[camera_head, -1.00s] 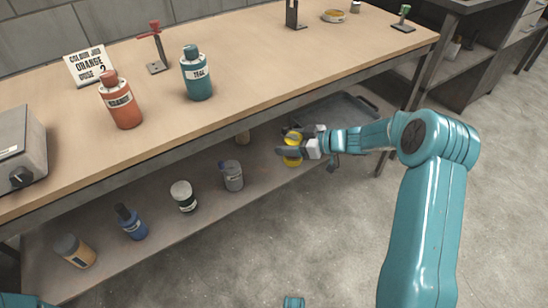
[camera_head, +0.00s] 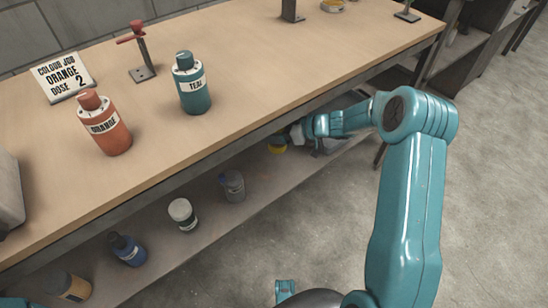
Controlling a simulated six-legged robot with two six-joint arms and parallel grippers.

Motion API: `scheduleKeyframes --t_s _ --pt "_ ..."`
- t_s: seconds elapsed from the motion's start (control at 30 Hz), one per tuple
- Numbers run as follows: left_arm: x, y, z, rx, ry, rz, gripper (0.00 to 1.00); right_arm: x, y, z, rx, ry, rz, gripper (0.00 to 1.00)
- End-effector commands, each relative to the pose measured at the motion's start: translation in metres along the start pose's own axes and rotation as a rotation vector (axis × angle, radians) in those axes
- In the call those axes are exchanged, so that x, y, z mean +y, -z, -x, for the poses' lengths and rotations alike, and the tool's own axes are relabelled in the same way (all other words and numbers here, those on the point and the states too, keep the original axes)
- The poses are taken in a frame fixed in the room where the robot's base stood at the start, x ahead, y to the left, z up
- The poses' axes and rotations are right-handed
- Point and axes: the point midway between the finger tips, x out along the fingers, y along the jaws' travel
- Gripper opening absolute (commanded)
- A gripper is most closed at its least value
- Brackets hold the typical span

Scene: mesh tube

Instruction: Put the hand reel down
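A yellow object (camera_head: 278,147), which looks like the hand reel, is at the lower shelf (camera_head: 225,215) under the bench, and only a small part of it shows. My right gripper (camera_head: 292,137) reaches in under the bench edge right beside it and partly covers it. The fingers are too small and hidden to tell whether they are open or shut on it. I cannot tell whether the yellow object touches the shelf. My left gripper is not in view.
On the bench (camera_head: 250,70) stand an orange bottle (camera_head: 107,128), a teal bottle (camera_head: 194,90), a sign (camera_head: 62,76) and a red-topped stand (camera_head: 140,65). The lower shelf holds a grey container (camera_head: 232,186), a white-lidded jar (camera_head: 183,213) and a blue bottle (camera_head: 128,249). The bench edge overhangs.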

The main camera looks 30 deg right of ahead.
Motion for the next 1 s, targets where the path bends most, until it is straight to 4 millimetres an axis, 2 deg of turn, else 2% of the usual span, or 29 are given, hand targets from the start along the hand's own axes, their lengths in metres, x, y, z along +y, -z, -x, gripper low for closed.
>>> scheduleKeyframes --t_s 0.03,0.1,0.33,0.5,0.93,0.97,1.0 --pt "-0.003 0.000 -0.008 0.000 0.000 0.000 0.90 -0.001 -0.013 -0.004 -0.001 0.001 -0.003 0.30" --pt "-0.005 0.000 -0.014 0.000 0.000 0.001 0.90 -0.002 -0.027 -0.009 -0.001 0.002 -0.003 0.30" --pt "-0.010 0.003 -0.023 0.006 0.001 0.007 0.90 -0.002 -0.053 -0.018 0.000 0.000 -0.002 0.30" --pt "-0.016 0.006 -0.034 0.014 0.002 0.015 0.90 -0.002 -0.082 -0.031 0.000 0.001 -0.001 0.30" --pt "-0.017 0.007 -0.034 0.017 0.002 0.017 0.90 0.000 -0.087 -0.036 0.000 0.000 0.000 0.30" --pt "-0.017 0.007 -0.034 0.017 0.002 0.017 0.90 0.000 -0.086 -0.035 -0.001 0.000 0.000 0.75" --pt "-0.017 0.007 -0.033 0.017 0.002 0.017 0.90 0.000 -0.086 -0.035 -0.001 0.000 0.000 0.88"
